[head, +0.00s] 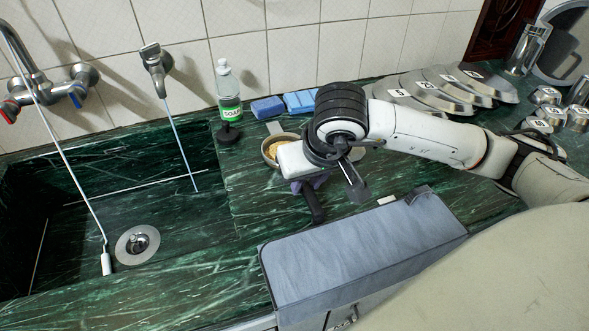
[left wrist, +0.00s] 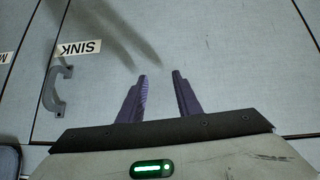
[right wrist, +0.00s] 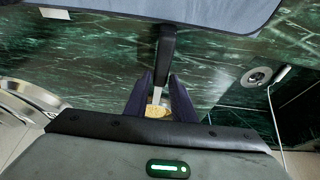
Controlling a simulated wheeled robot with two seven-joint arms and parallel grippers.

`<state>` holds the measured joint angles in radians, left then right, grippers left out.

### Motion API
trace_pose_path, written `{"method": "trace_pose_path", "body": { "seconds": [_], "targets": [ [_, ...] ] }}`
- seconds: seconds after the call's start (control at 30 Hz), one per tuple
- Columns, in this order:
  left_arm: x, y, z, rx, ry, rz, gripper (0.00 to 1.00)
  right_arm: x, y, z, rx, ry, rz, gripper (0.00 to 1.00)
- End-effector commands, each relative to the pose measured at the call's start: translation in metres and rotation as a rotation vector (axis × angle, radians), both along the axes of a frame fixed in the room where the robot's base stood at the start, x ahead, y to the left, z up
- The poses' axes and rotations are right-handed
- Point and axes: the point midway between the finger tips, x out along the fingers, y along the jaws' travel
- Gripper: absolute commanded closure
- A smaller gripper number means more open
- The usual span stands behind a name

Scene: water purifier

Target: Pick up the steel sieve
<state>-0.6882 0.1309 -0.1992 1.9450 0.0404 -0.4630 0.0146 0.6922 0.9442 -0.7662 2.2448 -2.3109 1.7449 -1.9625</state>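The steel sieve (head: 268,150) appears as a round metal rim with yellowish contents at the counter's middle, partly hidden by my right arm. Its dark handle (head: 314,205) points to the front edge. My right gripper (head: 309,183) is over the handle. In the right wrist view, the black handle (right wrist: 167,50) and its steel neck lie between the partly closed fingers (right wrist: 161,80), which appear to press on both sides. The yellow contents (right wrist: 157,111) show beyond. My left gripper (left wrist: 160,77) is open and empty in front of a grey cabinet front.
A sink (head: 150,210) with taps lies left. A soap bottle (head: 229,95) and blue sponges (head: 268,108) stand near the wall. Steel lids (head: 430,90) lie at the back right.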

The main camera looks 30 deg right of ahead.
Motion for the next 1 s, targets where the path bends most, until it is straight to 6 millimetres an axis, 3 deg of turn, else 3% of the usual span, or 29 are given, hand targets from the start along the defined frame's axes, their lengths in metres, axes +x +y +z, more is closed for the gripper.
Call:
{"method": "trace_pose_path", "body": {
  "seconds": [0.03, 0.13, 0.63, 1.0],
  "targets": [
    [0.000, 0.000, 0.000, 0.000, 0.000, 0.000, 0.69, 0.000, 0.000, 0.000, 0.001, 0.000, 0.000, 0.86],
    [0.000, 0.000, 0.000, 0.000, 0.001, 0.000, 0.69, 0.000, 0.000, 0.000, 0.001, 0.000, 0.000, 1.00],
    [0.001, 0.000, 0.000, 0.001, 0.000, -0.001, 0.69, 0.001, 0.000, 0.005, 0.001, -0.003, 0.000, 1.00],
    [0.001, -0.001, 0.001, -0.001, 0.000, -0.002, 0.69, 0.001, 0.000, 0.035, 0.001, -0.006, -0.001, 1.00]
  ]
}}
